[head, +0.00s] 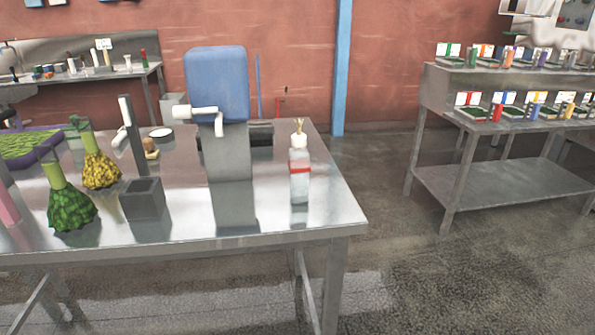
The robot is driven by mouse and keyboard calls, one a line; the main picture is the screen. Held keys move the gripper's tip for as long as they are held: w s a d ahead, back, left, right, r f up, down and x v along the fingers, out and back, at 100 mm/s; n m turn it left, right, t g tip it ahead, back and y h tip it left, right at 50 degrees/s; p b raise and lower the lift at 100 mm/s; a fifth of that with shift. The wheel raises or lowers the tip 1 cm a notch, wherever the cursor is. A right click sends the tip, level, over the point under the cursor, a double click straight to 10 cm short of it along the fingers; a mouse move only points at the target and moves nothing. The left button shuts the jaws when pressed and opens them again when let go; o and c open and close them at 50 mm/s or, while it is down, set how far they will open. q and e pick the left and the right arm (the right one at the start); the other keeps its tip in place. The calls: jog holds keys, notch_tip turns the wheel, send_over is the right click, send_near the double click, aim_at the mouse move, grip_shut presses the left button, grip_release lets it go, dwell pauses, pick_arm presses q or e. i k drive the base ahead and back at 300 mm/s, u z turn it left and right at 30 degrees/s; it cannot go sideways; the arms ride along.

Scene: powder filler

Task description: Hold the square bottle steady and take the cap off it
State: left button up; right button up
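The square bottle (300,187) stands upright near the right end of the metal table. It is pale and translucent with a red band around it. A white cap (299,141) sits on its top, with a small yellowish pointed piece above it. The bottle is small in the picture, so I cannot tell how the cap is seated. Neither of my grippers shows in the head view, and nothing is touching the bottle.
A blue-topped machine (217,85) with a white side arm stands left of the bottle. A grey box (143,199), a green flask (70,205) and a yellow flask (101,170) stand further left. The table (270,222) is clear around the bottle. A shelf (495,180) stands right, across open floor.

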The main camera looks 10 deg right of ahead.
aim_at(299, 162)
jog(key=k, duration=0.5)
jog(key=z, duration=1.65)
jog(key=i, duration=1.35)
jog(key=u, duration=2.25)
